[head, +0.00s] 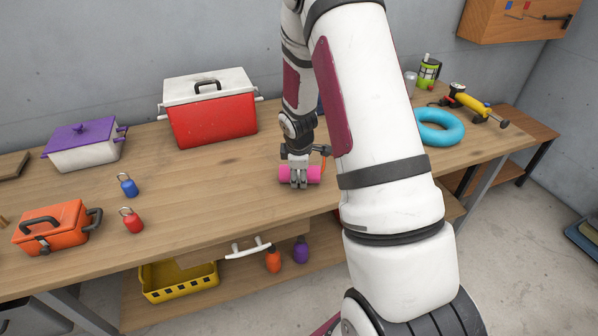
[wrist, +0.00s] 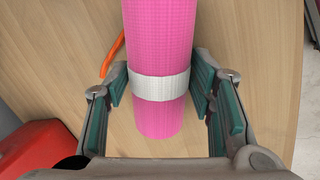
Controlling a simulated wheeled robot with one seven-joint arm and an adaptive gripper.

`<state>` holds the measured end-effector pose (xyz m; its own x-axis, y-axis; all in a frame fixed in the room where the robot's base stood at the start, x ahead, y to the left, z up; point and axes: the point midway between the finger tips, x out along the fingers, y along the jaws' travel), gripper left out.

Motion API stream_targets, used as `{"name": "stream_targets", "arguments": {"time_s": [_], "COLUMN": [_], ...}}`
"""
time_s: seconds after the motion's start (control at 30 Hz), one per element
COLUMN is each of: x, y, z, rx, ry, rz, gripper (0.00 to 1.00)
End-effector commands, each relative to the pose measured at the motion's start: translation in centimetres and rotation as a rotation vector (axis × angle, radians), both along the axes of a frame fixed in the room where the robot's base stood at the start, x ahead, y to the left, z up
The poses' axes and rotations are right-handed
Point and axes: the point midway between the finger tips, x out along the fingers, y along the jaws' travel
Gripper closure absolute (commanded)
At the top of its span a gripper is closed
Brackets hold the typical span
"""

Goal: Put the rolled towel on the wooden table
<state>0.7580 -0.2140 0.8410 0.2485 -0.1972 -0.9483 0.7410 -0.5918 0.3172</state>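The rolled towel, a pink waffle-textured roll with a white band, lies on the large wooden workbench (head: 230,185) near its front edge, partly hidden by my gripper in the head view (head: 315,174). It fills the middle of the wrist view (wrist: 160,40). My gripper (head: 299,184) points down over it, and its fingers straddle the roll at the white band in the wrist view (wrist: 160,85). The fingertips are very close to both sides; whether they press on it I cannot tell.
A blue ring (head: 438,127) and a yellow tool (head: 472,104) lie at right. An orange item (wrist: 115,56) lies beside the roll.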

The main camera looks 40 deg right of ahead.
Motion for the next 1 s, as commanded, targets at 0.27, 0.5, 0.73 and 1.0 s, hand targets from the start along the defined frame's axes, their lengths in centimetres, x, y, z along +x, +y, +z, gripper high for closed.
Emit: {"name": "stream_targets", "arguments": {"time_s": [0.27,0.5,0.73,1.0], "x": [0.0,-0.2,-1.2,-2.4], "y": [0.0,0.2,1.0,1.9], "z": [0.0,1.2,5.1,9.6], "rx": [0.000,0.000,-0.001,-0.002], "ry": [0.000,-0.003,-0.006,-0.004], "rz": [0.000,0.000,0.000,-0.001], "gripper": [0.34,0.34,0.34,0.34]}}
